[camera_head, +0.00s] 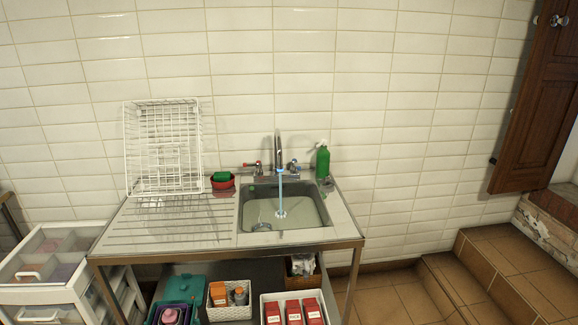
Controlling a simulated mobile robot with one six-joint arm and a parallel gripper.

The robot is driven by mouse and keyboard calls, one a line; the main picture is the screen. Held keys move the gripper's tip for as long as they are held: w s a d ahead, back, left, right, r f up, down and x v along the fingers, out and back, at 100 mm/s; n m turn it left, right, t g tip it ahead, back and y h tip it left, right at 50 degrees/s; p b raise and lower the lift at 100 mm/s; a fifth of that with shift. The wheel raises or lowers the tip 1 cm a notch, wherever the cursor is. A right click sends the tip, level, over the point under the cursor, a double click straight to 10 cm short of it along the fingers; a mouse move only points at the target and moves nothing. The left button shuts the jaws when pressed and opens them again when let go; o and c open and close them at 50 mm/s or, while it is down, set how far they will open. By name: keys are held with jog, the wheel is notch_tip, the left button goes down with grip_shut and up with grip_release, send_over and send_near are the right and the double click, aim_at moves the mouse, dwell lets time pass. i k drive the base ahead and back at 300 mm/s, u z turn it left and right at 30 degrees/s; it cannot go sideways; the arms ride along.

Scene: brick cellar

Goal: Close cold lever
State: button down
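The cold lever (294,167), marked blue, is on the right side of the tap (278,150) behind the sink. It is small here, and I cannot make out its exact angle. The hot lever (251,165), marked red, is on the left side of the tap. A pale blue stream of water (280,193) falls from the tap into the metal sink basin (315,207). My gripper does not show in this view.
A green bottle (322,162) stands just right of the cold lever. A red bowl with a green sponge (222,181) is left of the tap. A white wire rack (165,150) stands on the drainboard (150,232). Steps (480,272) are at right.

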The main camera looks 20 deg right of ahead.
aim_at(294, 164)
jog(key=u, duration=1.1)
jog(key=k, duration=0.1)
jog(key=z, duration=2.95)
jog(key=i, duration=1.3)
jog(key=u, duration=3.15)
jog(key=i, duration=0.05)
jog(key=z, duration=1.8)
